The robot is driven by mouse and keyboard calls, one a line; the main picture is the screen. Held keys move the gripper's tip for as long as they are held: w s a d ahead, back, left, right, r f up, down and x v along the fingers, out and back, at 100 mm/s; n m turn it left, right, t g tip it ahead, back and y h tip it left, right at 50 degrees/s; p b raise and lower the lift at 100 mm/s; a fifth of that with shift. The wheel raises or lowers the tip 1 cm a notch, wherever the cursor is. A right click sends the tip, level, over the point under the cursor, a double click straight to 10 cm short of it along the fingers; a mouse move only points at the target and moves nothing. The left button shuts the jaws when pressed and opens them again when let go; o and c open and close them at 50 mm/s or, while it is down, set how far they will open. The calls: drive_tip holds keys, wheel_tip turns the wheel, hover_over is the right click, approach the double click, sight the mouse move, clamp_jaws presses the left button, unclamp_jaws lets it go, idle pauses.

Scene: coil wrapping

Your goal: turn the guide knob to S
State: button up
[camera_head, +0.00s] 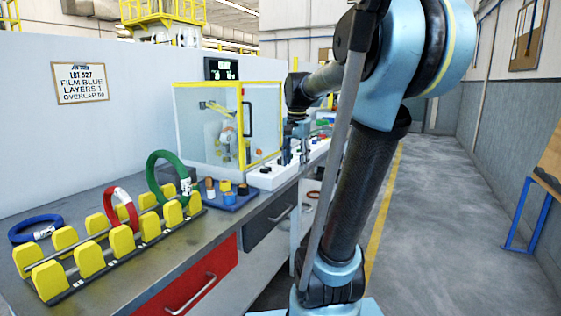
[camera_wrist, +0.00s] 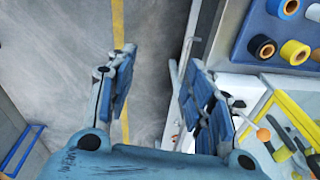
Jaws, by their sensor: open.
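A white control panel (camera_head: 265,175) with small dark knobs stands at the front of the yellow-framed wrapping machine (camera_head: 228,125). I cannot tell which knob is the guide knob, and its letters are too small to read. My gripper (camera_head: 291,150) is beside the machine's right front, above the panel area, partly merged with the arm in the head view. In the wrist view my gripper (camera_wrist: 158,75) has its two blue-padded fingers wide apart with nothing between them. Part of the white panel (camera_wrist: 222,88) shows right of the right finger, which hides some of it.
A blue tray (camera_head: 235,203) holds several film rolls. A sign (camera_head: 80,83) reads film blue, layers 1.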

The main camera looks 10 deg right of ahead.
drive_tip(key=w+r+m, duration=0.4)
drive_tip(key=w, duration=0.6)
drive_tip(key=w+r+m, duration=0.3)
drive_tip(key=w+r, duration=0.1)
drive_tip(key=w, duration=0.6)
drive_tip(key=m+g, duration=0.1)
drive_tip(key=m, duration=0.5)
hover_over(280, 159)
drive_tip(key=f, duration=0.1)
wheel_tip(280, 159, down, 17)
drive_tip(key=shift+w+d+r, duration=0.1)
drive_tip(key=shift+w+d, duration=0.05)
drive_tip(key=shift+c, duration=0.6)
drive_tip(key=c, duration=1)
drive_tip(key=shift+o, duration=0.2)
